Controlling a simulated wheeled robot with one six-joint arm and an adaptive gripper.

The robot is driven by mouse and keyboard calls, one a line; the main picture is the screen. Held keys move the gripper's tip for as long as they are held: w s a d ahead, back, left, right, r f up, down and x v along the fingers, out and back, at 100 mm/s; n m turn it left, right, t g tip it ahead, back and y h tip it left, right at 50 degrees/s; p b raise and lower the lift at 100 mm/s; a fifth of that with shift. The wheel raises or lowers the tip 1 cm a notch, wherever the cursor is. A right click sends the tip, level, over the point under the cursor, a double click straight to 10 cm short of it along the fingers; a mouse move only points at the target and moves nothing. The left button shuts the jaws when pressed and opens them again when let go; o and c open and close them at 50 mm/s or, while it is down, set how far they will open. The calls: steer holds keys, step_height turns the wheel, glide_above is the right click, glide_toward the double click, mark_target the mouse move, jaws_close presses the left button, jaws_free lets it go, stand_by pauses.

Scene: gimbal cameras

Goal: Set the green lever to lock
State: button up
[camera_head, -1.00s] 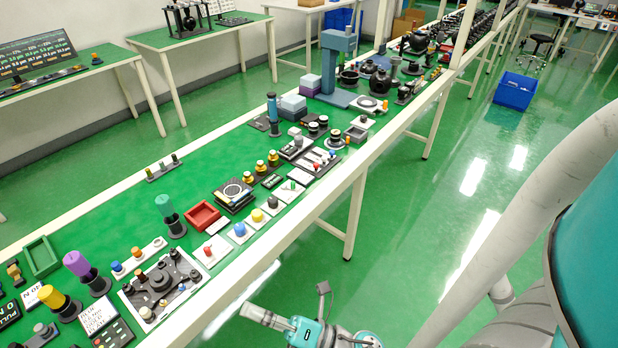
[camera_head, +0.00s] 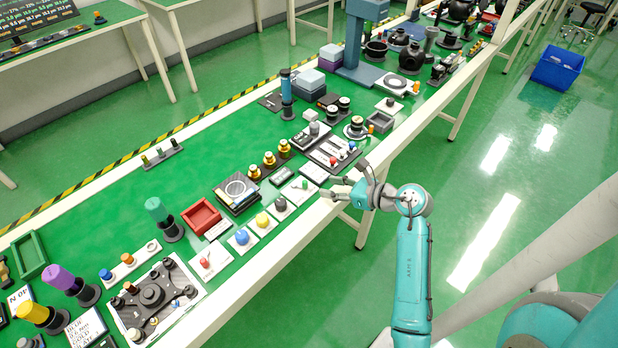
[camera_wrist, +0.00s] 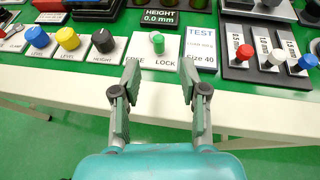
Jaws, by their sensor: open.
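The green lever (camera_wrist: 158,43) stands on a white plate (camera_wrist: 146,56) with the word LOCK at its right and a partly hidden word, seemingly FREE, at its left. In the head view the lever (camera_head: 304,184) is a small green knob at the table's front edge. My gripper (camera_wrist: 157,88) is open and empty, its two fingers spread in front of the plate, apart from the lever. In the head view my gripper (camera_head: 328,188) is at the table's edge, close to the lever plate.
Left of the plate are black (camera_wrist: 103,40), yellow (camera_wrist: 68,38) and blue (camera_wrist: 38,37) knobs. Right are a TEST card (camera_wrist: 203,50) and a panel with red (camera_wrist: 244,52), white and blue levers. The white table rail (camera_wrist: 60,84) runs in front.

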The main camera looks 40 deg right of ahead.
mark_target(305, 181)
steer(key=x, duration=0.9)
steer(key=shift+w+a+f, duration=0.15)
steer(key=shift+w, duration=0.25)
jaws_close()
